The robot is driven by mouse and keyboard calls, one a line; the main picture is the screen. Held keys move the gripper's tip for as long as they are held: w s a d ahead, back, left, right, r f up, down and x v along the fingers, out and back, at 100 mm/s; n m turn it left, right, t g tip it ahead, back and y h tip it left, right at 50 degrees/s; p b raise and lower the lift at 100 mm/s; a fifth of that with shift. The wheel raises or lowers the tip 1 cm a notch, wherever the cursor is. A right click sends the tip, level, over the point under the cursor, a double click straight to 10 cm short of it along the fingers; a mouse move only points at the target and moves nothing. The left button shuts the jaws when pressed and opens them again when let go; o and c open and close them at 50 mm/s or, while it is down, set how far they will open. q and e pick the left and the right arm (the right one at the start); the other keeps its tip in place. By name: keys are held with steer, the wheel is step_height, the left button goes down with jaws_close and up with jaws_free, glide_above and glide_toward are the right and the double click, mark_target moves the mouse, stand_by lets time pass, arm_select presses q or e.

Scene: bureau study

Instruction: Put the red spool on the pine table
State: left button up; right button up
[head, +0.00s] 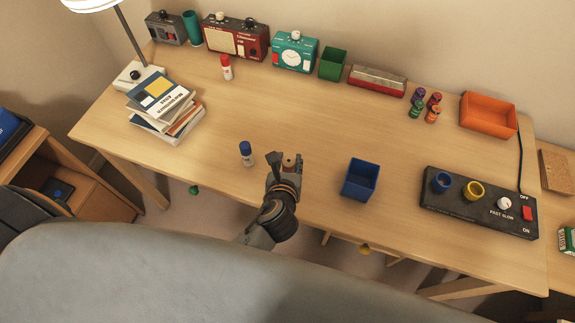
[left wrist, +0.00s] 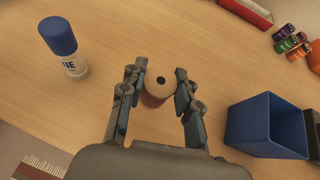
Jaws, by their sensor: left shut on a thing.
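My left gripper (head: 289,168) is over the front middle of the light wooden pine table (head: 310,115). Its fingers are shut on a spool with pale wooden ends and a reddish winding, the red spool (head: 291,161). In the left wrist view the red spool (left wrist: 157,87) sits between the two fingertips (left wrist: 160,85), its round end with a dark hole facing the camera. The table (left wrist: 190,45) lies beneath it; I cannot tell whether the spool touches the wood. My right gripper is not in view.
A blue-capped bottle (head: 246,153) stands just left of my gripper, and an open blue box (head: 360,179) to its right. Several coloured spools (head: 425,103), an orange tray (head: 489,115) and a black control box (head: 479,202) are farther right. Books (head: 165,107) lie left. The table's middle is clear.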

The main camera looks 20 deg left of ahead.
mark_target(288, 167)
arm_select(q)
steer(key=shift+w+a+f, duration=0.1)
steer(key=shift+w+f, duration=0.05)
steer(key=shift+f, duration=0.85)
steer(key=shift+w+a+f, duration=0.1)
steer(key=shift+f, duration=0.85)
steer(key=shift+f, duration=0.15)
steer(key=o, duration=0.9)
steer(key=shift+o, duration=0.2)
steer(key=shift+r, duration=0.2)
steer(key=v, duration=1.2)
steer(key=shift+a, duration=0.1)
